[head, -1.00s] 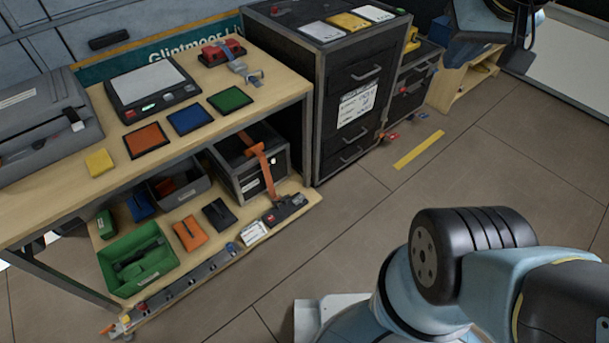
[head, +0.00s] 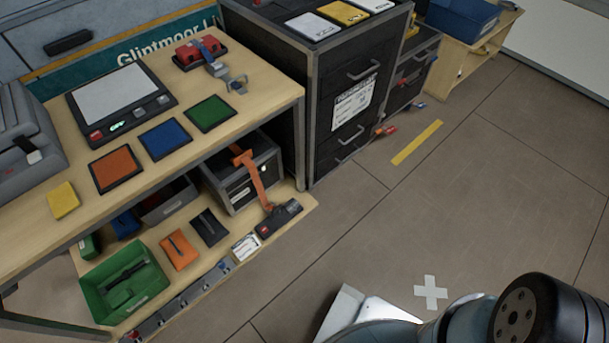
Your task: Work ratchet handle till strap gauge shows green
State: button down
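An orange strap (head: 256,178) runs over the dark, grey-edged case (head: 240,187) on the bench's lower shelf. Its lower end reaches a black ratchet-like piece (head: 279,218) with a small red mark, at the shelf's front edge. The handle's exact position is too small to tell. No gauge reading on the strap can be made out. My gripper is out of view; only part of my arm shows at the lower right, well apart from the strap.
The bench top (head: 270,85) holds a scale-like device (head: 122,90), coloured mats and a red strapped block (head: 198,53). A green bin (head: 125,288) is on the lower shelf. A black drawer cabinet (head: 345,95) stands right of the bench.

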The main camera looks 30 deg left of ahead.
aim_at(278, 207)
jog(key=k, duration=1.75)
jog(key=u, duration=2.9)
jog(key=k, duration=0.05)
jog(key=z, duration=1.1)
jog(key=i, duration=1.05)
